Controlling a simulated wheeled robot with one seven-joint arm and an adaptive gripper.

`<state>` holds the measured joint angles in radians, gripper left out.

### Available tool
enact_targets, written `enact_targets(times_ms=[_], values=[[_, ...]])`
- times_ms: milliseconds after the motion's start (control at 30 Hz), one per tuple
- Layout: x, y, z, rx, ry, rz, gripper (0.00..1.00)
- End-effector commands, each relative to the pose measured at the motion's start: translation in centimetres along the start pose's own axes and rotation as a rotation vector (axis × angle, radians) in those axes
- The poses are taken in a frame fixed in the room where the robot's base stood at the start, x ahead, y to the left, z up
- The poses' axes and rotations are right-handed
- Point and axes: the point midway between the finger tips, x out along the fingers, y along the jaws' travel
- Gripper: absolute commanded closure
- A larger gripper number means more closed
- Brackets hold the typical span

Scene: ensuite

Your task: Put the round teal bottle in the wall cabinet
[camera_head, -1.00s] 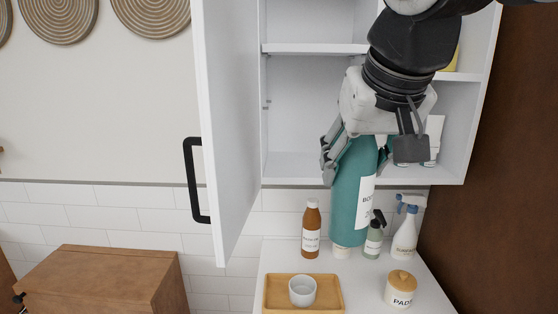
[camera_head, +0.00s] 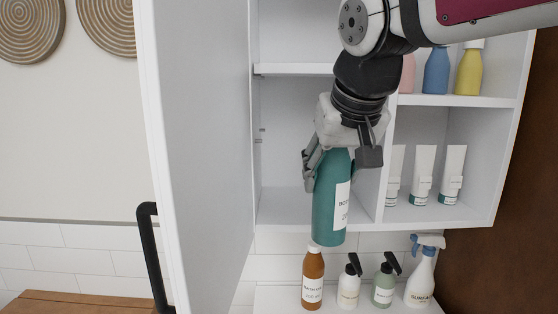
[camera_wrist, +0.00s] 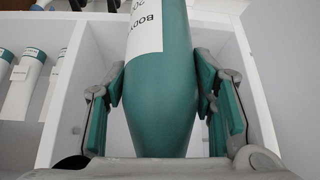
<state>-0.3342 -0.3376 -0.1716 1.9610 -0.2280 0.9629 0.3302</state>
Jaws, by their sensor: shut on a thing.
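The round teal bottle (camera_head: 329,205) hangs below my gripper (camera_head: 332,165), upright with a slight tilt, its white label facing right. My gripper is shut on its upper part; in the wrist view the fingers (camera_wrist: 160,108) press both sides of the teal bottle (camera_wrist: 160,95). The white wall cabinet (camera_head: 280,215) has its door (camera_head: 200,150) swung open to the left. The bottle is in front of the lower left compartment (camera_head: 284,150), its base lower than the cabinet's bottom edge. That compartment looks empty where it shows; part is hidden behind my arm and the bottle.
White tubes (camera_head: 422,172) stand in the lower right compartment, beyond a divider (camera_head: 382,185). Colored bottles (camera_head: 436,70) stand on the shelf above. Below, a brown bottle (camera_head: 313,278), pump bottles (camera_head: 349,284) and a spray bottle (camera_head: 420,282) stand on a counter.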

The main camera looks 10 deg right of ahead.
Motion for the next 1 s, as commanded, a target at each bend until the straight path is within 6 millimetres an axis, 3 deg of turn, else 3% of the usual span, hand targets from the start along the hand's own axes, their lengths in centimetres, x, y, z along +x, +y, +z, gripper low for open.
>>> enact_targets(times_ms=[333, 567, 867, 1000], values=[[3.9, -0.1, -6.1, 0.002, 0.001, 0.001, 1.00], [4.7, -0.1, -7.4, 0.002, 0.002, 0.000, 1.00], [6.8, -0.1, -10.6, 0.002, 0.001, 0.001, 1.00], [6.8, -0.1, -10.4, 0.001, 0.001, -0.001, 1.00]])
